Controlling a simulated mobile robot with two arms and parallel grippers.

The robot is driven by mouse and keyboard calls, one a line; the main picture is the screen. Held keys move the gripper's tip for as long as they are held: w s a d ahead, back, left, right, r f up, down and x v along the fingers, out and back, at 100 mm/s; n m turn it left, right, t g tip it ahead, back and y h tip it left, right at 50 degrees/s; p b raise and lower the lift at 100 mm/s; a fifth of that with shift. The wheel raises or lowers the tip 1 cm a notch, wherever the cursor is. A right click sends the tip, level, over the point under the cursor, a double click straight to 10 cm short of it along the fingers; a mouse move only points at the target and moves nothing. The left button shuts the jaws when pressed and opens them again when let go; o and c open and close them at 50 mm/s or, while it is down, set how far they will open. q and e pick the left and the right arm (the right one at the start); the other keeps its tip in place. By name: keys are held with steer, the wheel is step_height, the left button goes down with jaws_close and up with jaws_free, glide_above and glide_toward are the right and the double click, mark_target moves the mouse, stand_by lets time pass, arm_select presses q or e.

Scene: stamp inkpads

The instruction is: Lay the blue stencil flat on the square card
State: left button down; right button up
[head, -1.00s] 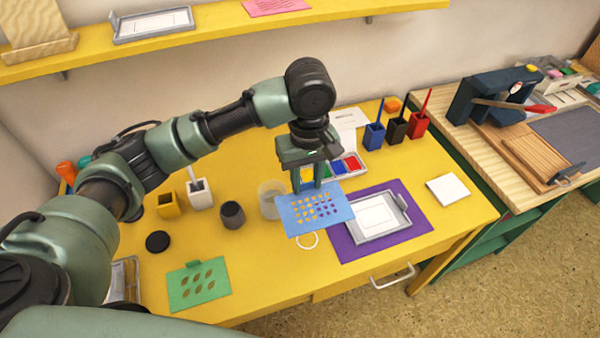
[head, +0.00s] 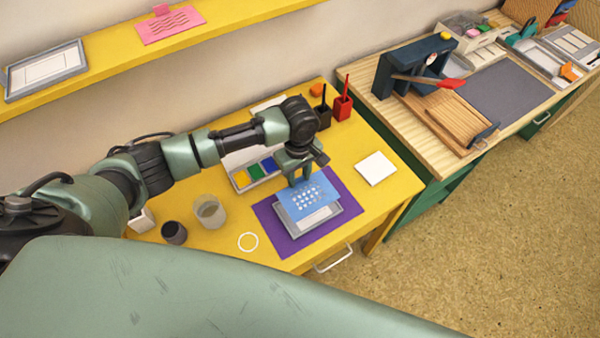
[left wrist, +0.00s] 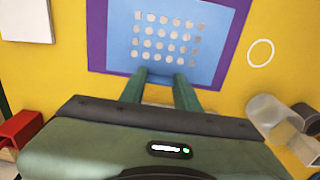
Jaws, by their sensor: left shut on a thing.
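The blue stencil (head: 309,195), a thin sheet with rows of round holes, is held by one edge in my left gripper (head: 299,181). It is above the grey-framed tray on the purple mat, covering part of it. In the left wrist view the stencil (left wrist: 172,40) extends beyond the fingertips of my left gripper (left wrist: 160,76), which are at its near edge. The white square card (head: 375,168) lies on the yellow table to the right of the purple mat, apart from the stencil. It also shows at the left wrist view's upper left (left wrist: 27,20). My right gripper is not in view.
The purple mat (head: 286,241) bears the grey-framed tray (head: 322,224). A paint tray (head: 240,178), a clear cup (head: 210,210), a dark cup (head: 174,233) and a white ring (head: 248,242) are left. A red pot (head: 342,107) stands behind. Table around the card is clear.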

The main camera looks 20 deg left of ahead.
mark_target(299, 181)
arm_select(q)
steer(key=shift+f+b, duration=0.65)
steer(key=shift+f, duration=0.2)
step_height(299, 181, down, 2)
steer(key=b, duration=0.2)
steer(key=shift+f+b, duration=0.1)
steer(key=shift+b, duration=0.25)
steer(key=shift+f+b, duration=0.8)
steer(key=shift+b, duration=0.2)
steer(key=shift+f, duration=0.95)
steer(key=shift+p, duration=0.55)
steer(key=shift+f+p, duration=0.2)
steer(key=shift+p, duration=0.2)
